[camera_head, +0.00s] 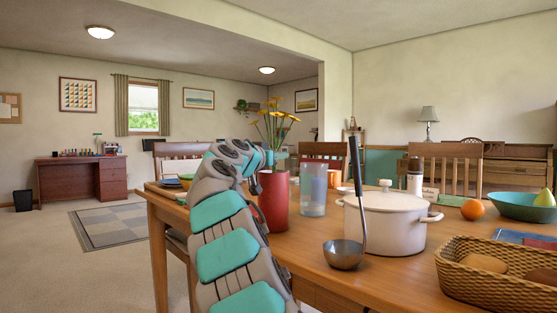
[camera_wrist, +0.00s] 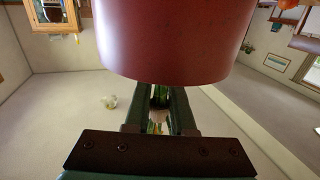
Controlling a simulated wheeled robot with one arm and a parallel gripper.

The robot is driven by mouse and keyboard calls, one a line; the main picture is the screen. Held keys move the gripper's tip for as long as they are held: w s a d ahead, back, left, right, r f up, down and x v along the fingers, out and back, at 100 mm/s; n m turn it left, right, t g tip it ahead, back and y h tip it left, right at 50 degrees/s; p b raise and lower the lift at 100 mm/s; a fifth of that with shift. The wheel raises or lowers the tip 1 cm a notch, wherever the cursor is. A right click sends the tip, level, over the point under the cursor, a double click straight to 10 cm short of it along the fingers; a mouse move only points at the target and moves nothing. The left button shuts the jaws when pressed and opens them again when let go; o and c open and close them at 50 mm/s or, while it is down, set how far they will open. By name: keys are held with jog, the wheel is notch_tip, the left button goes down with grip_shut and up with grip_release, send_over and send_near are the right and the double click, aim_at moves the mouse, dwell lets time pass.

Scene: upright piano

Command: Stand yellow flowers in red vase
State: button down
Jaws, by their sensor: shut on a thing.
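The red vase (camera_head: 274,203) stands upright near the left part of the wooden table (camera_head: 390,268). The yellow flowers (camera_head: 275,122) are upright above it, with blooms fanned out and green stems downward. My gripper (camera_head: 270,159) is at the height of the vase's rim and shut on the stems; my arm partly hides it. In the wrist view, my gripper (camera_wrist: 160,92) has green stems between its fingers, and the red vase (camera_wrist: 175,40) fills the top of the picture, hiding the fingertips. I cannot tell whether the stem ends are inside the vase.
A clear glass (camera_head: 313,190) stands just right of the vase. A white lidded pot (camera_head: 394,225), a ladle (camera_head: 343,253), an orange (camera_head: 472,209), a teal bowl (camera_head: 520,207) and a wicker basket (camera_head: 490,285) occupy the right side. Chairs (camera_head: 445,165) line the far edge.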

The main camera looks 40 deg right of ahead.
jog(key=shift+f, duration=0.25)
jog(key=c, duration=0.8)
grip_release()
jog(key=shift+r, duration=0.1)
jog(key=shift+o, duration=0.2)
jog(key=v, duration=1.2)
jog(key=shift+b, duration=0.4)
jog(key=shift+s+d, duration=0.1)
